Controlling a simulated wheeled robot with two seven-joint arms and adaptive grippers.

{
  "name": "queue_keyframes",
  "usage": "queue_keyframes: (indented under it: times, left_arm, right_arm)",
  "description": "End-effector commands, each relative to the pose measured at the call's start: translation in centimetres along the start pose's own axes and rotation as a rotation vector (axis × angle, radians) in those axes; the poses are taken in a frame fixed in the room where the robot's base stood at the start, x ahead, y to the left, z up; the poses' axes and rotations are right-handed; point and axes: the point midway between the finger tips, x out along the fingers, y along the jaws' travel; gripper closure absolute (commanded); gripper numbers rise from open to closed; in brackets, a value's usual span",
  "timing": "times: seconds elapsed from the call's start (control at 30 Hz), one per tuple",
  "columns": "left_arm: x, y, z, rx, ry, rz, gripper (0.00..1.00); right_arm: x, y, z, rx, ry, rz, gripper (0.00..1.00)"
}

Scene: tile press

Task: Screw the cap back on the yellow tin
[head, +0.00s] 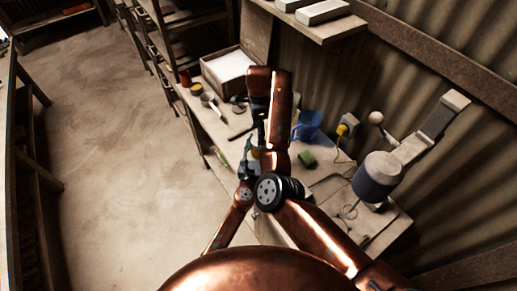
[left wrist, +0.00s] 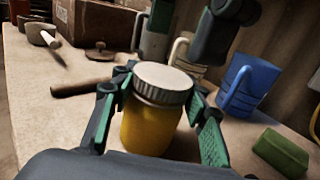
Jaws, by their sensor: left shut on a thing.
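The yellow tin (left wrist: 148,130) stands upright on the worktop in the left wrist view. The grey cap (left wrist: 163,80), with a ridged rim, sits on top of its mouth and looks about level; I cannot tell how tightly it is seated. My left gripper (left wrist: 160,93) has its green-padded fingers on both sides of the tin, just below the cap, and is shut on it. A dark part of my right gripper (left wrist: 225,32) shows above and behind the tin, apart from the cap; its fingertips are not clear.
A blue jug (left wrist: 243,88) and a green block (left wrist: 281,152) stand to the right. A pale mug (left wrist: 181,50) is behind the tin. A wooden-handled tool (left wrist: 80,87) lies to the left. A box (head: 229,72) and small pots (head: 196,89) stand farther along the bench.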

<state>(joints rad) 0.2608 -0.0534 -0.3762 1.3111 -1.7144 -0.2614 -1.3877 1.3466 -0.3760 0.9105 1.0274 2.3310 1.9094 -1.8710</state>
Motion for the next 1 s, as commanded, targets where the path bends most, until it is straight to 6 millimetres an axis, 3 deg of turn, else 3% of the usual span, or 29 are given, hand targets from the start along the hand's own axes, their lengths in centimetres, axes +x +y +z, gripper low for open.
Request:
queue_keyframes:
  times: [0.1, 0.3, 0.67, 1.0]
  left_arm:
    - [-0.1, 0.1, -0.8, 0.000, 0.011, 0.000, 1.00]
    - [-0.1, 0.1, -0.7, 0.000, 0.011, 0.000, 1.00]
    - [-0.1, 0.1, -0.7, 0.000, 0.011, 0.000, 1.00]
    - [-0.1, 0.0, -0.7, 0.000, 0.011, -0.001, 1.00]
  right_arm:
    - [1.9, 0.1, 0.1, -0.001, -0.001, 0.002, 0.42]
    - [3.7, 0.0, 0.1, -0.001, 0.000, 0.001, 0.42]
    - [4.1, 0.0, 0.1, 0.000, 0.000, 0.000, 0.42]
    - [4.1, 0.0, 0.1, 0.000, 0.000, 0.001, 0.65]
